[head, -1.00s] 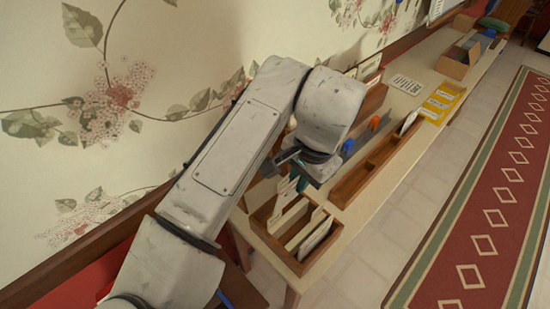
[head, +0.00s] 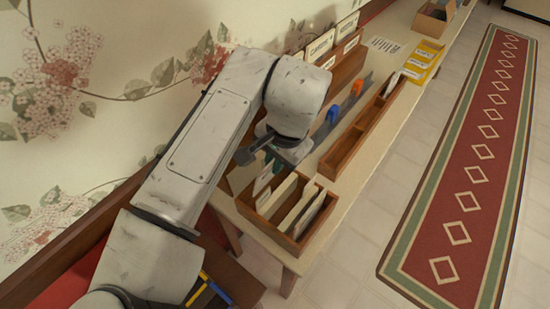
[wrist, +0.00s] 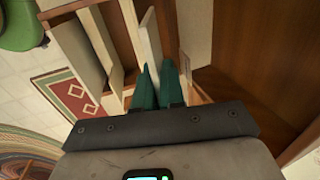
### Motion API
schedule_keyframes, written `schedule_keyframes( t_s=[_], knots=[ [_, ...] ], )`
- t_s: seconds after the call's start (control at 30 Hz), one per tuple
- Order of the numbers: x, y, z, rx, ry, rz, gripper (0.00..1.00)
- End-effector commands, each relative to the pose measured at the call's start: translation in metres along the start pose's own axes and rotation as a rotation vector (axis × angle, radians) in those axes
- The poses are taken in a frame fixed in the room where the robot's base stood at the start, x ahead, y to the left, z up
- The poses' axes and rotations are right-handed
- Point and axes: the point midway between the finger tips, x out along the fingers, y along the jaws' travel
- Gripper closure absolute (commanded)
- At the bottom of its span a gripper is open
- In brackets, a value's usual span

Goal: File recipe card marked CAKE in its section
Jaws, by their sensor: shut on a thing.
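The wooden recipe box (head: 270,229) stands at the near end of the narrow table. It holds several upright cream dividers and cards (head: 309,212); their lettering is too small to read. My gripper (wrist: 158,70) has green fingers, close together and shut on a pale card (wrist: 152,42) seen nearly edge-on. In the head view my gripper (head: 268,163) is at the box's back left part, partly hidden by my wrist. The held card's marking is not visible, so I cannot confirm CAKE. How deep it sits is unclear.
A long wooden tray (head: 345,150) stands beyond the box, near blue and orange objects (head: 357,87). Labelled wooden holders (head: 348,66) line the wall. A yellow tray (head: 424,62) and a cardboard box (head: 433,20) are farther along. A red rug (head: 462,165) lies right.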

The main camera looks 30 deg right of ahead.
Motion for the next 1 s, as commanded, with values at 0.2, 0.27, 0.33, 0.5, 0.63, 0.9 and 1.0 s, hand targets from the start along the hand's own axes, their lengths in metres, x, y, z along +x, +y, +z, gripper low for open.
schedule_keyframes(
  t_s=[0.2,0.27,0.33,0.5,0.63,0.9,1.0],
  knots=[
    [0.008,0.002,0.0,0.0,0.0,0.0,1.0],
    [0.008,0.001,0.0,0.0,0.001,0.0,1.0],
    [0.007,0.001,0.0,0.0,0.001,0.0,1.0],
    [0.008,0.001,0.0,0.0,0.001,0.0,1.0],
    [0.009,0.002,0.0,-0.001,0.001,0.0,1.0],
    [0.019,0.004,0.0,-0.001,0.001,0.0,1.0],
    [0.024,0.005,0.0,-0.002,0.0,0.0,1.0]
  ],
)
